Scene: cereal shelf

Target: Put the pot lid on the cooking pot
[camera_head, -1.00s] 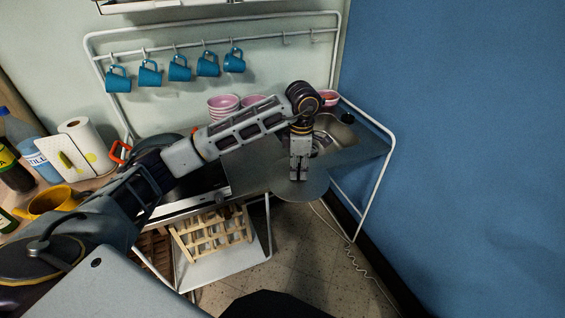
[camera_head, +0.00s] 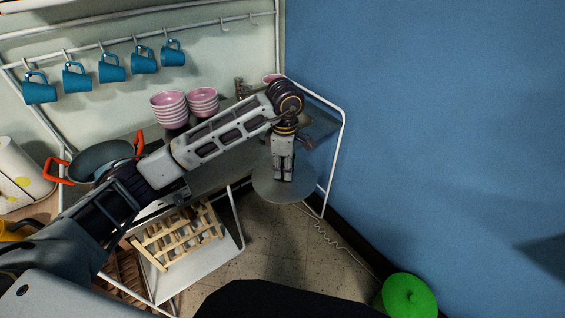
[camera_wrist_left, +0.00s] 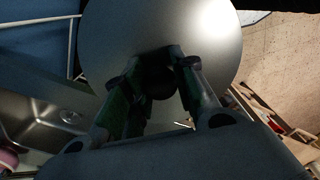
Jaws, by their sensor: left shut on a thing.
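My left gripper (camera_head: 283,174) is shut on the grey round pot lid (camera_head: 303,189) and holds it in the air, roughly level, in front of the counter's right part. In the left wrist view the lid (camera_wrist_left: 205,35) fills the upper middle, and the fingers (camera_wrist_left: 155,85) close on its dark knob. The cooking pot (camera_head: 98,156), dark with orange-red handles, stands on the counter at the left. My left arm crosses in front of it and hides its lower right part. The lid is well to the right of the pot. My right gripper is not in view.
Two stacks of pink bowls (camera_head: 169,106) stand at the back of the counter. Blue mugs (camera_head: 111,68) hang from a rail above. A wooden rack (camera_head: 178,236) sits on a lower shelf. A green round object (camera_head: 408,296) is at the bottom right. A blue wall (camera_head: 440,130) bounds the right.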

